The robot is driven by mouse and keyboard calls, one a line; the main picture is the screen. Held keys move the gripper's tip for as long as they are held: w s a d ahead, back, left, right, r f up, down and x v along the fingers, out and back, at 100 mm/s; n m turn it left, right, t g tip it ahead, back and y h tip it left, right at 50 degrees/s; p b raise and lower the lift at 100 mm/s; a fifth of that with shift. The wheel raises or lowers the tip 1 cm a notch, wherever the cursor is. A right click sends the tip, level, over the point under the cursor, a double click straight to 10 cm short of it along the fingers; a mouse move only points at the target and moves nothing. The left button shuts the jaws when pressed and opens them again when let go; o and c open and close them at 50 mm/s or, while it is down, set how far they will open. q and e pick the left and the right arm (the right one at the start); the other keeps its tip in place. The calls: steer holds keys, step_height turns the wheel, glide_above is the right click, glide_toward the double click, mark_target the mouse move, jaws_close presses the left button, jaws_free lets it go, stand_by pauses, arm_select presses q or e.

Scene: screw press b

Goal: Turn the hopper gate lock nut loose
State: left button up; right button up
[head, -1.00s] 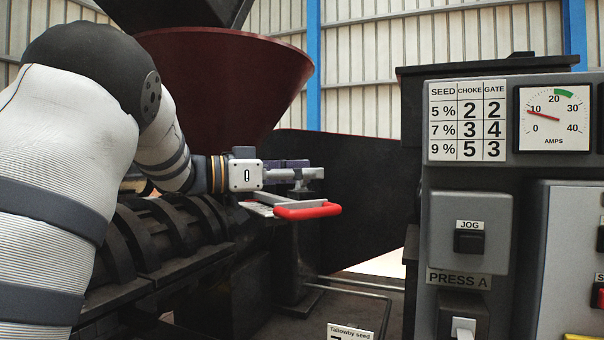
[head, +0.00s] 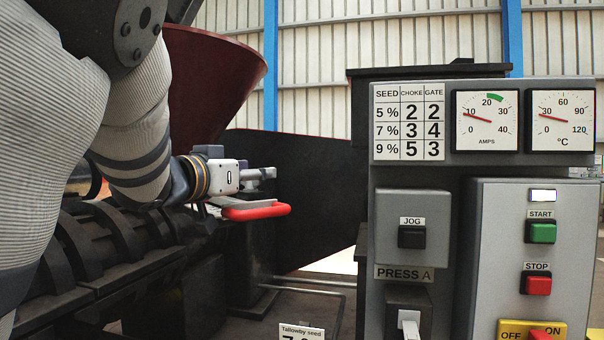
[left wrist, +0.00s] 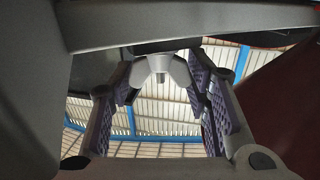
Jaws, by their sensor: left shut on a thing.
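The hopper gate lock nut is a grey wing nut; in the left wrist view the nut (left wrist: 160,66) shows with its wings spread and a short stud at its middle. My left gripper (left wrist: 163,82) has its purple padded fingers on both sides of the wings, shut on them. In the head view my left gripper (head: 258,175) is level, just above the gate lever's red handle (head: 257,211). The nut is mostly hidden there by the fingers. My right gripper is not in view.
The dark red hopper (head: 210,85) rises behind my left arm. The black ribbed press barrel (head: 110,240) lies below it. To the right stands the grey control panel (head: 410,270) with gauges and buttons.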

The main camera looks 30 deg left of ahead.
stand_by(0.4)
arm_select(q)
steer(key=o, duration=1.2)
step_height(320, 180, up, 10)
